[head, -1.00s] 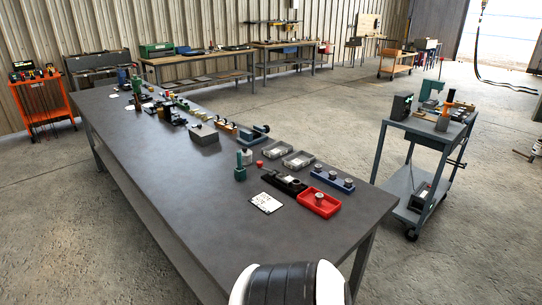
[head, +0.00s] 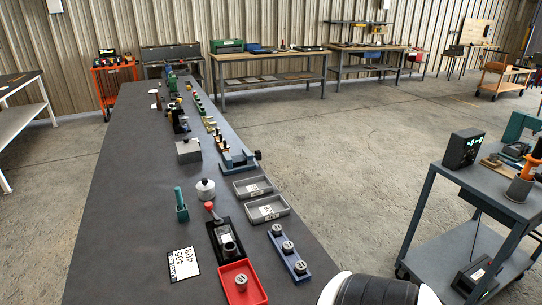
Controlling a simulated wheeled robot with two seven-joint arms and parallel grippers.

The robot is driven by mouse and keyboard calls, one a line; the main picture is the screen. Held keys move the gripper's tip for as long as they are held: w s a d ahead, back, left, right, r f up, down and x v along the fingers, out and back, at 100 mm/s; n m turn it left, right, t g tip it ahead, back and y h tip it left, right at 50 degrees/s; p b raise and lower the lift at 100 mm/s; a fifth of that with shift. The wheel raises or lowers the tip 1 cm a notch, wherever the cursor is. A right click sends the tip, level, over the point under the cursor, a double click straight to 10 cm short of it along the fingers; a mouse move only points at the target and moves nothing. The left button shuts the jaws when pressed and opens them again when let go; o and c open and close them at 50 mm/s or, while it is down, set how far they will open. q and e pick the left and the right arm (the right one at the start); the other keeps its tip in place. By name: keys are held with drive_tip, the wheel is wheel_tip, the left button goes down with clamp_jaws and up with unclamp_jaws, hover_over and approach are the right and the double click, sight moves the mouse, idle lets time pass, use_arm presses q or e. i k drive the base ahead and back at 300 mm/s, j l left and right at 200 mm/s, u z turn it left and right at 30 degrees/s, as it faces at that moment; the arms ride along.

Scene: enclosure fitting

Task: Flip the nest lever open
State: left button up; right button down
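A black nest fixture (head: 227,247) sits near the front end of the long dark table, with a round socket in it. A lever with a red ball knob (head: 209,206) rises at its far end, tilted up and to the left. From this angle I cannot tell whether the lever counts as open or shut. Neither of my grippers is in view; only a white and black part of my own body shows at the bottom edge.
On the dark table (head: 130,185), a red tray (head: 241,284), blue strip with knobs (head: 288,252), two grey trays (head: 267,209), label card (head: 183,264), green tool (head: 181,205) and round weight (head: 205,189) surround the fixture. A grey cart (head: 452,174) stands right. The table's left side is clear.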

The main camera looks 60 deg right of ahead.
sight(218, 222)
drive_tip(key=k+l, duration=0.2)
drive_tip(key=l, duration=0.2)
drive_tip(key=k+l, duration=0.2)
drive_tip(key=l, duration=0.2)
drive_tip(key=k+l, duration=0.2)
drive_tip(key=l, duration=0.2)
drive_tip(key=k+l, duration=0.2)
drive_tip(key=l, duration=0.2)
